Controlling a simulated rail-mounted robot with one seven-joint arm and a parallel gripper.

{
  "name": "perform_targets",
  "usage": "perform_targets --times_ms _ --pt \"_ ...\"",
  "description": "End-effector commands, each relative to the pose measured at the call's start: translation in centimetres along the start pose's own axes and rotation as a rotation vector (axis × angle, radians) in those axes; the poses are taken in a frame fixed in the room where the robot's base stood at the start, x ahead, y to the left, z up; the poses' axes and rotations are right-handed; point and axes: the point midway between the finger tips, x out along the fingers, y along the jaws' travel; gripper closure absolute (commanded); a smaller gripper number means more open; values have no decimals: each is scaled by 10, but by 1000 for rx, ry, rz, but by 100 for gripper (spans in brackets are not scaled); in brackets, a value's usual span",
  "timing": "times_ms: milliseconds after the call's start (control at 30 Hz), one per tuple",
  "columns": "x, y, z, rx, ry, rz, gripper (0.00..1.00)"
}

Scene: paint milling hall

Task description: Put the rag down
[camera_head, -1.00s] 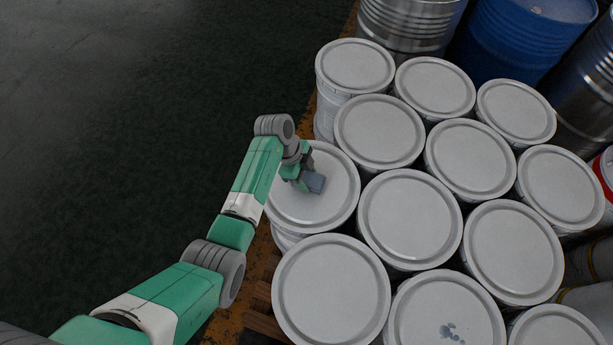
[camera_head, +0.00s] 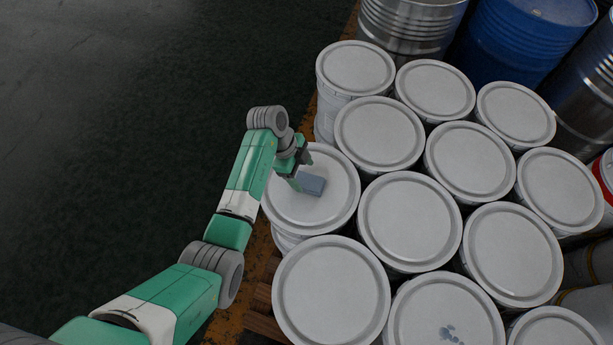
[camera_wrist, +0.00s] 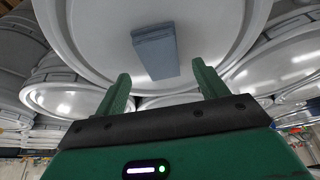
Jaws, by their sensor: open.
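The rag (camera_head: 311,184) is a small blue-grey folded block. It lies on the white lid (camera_head: 335,211) of the pail at the left edge of the group. In the wrist view the rag (camera_wrist: 155,52) rests on the lid (camera_wrist: 95,35), beyond my fingertips. My gripper (camera_head: 302,172) is just to the left of and above the rag. In the wrist view my gripper (camera_wrist: 163,84) has its two green fingers spread wide with nothing between them. The fingers look apart from the rag.
Several white lidded pails stand close together on a wooden pallet (camera_head: 262,298). One front pail lid (camera_head: 420,318) has a grey-blue stain. A blue drum (camera_head: 520,45) and a steel drum (camera_head: 410,22) stand behind. The dark floor (camera_head: 120,130) at left is clear.

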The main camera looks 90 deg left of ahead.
Motion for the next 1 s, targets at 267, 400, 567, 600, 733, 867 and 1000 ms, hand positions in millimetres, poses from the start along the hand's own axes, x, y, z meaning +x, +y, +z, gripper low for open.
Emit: perform_targets --times_ms 267,400,567,600,733,867,1000 --pt "-65 -1 0 0 0 -3 28" --pt "-78 0 0 -1 0 -2 28" --pt "-80 0 0 -1 0 0 28" --pt "-80 0 0 -1 0 0 28" --pt "-80 0 0 0 0 0 28" --pt "-80 0 0 0 -1 0 28" --pt "-87 -21 -44 11 -29 -91 28"
